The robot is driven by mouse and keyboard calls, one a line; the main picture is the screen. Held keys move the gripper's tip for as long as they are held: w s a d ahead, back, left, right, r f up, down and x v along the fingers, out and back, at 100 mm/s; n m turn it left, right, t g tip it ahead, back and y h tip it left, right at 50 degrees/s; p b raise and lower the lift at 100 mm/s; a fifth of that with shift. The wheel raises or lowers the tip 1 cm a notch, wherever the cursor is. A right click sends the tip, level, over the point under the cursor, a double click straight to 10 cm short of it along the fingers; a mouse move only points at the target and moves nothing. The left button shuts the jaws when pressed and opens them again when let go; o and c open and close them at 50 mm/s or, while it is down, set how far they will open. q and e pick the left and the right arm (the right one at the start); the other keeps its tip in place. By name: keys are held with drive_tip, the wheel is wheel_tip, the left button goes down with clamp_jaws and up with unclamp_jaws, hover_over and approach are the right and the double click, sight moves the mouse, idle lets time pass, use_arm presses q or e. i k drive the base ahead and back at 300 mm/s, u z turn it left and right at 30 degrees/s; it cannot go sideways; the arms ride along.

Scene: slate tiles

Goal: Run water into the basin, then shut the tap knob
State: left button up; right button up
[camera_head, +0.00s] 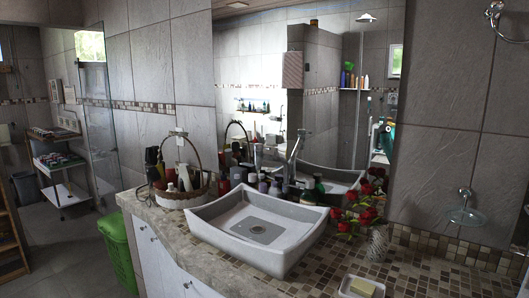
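The basin (225,246) is a white, square-sided vessel sink on the counter in the middle of the view. Its grey inner floor shows a round drain (258,230), and I see no clear water in it. A tall silver tap (294,155) stands behind the basin, in front of the mirror. No stream of water is visible from it. Its knob is too small to make out, so I cannot tell how it is turned. Neither of my grippers is in view.
A wicker basket (183,200) of toiletries stands left of the basin. Several bottles (262,184) crowd behind it. Red roses (368,195) in a vase (377,245) stand to the right. A soap dish (362,287) lies near the front. A green bin (117,250) stands on the floor.

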sight(257, 147)
drive_tip(key=u, duration=4.55)
drive_tip(key=k, duration=0.1)
drive_tip(key=z, duration=3)
drive_tip(key=i, duration=2.4)
drive_tip(key=z, duration=2.35)
drive_tip(key=i, duration=0.2)
drive_tip(key=z, duration=1.6)
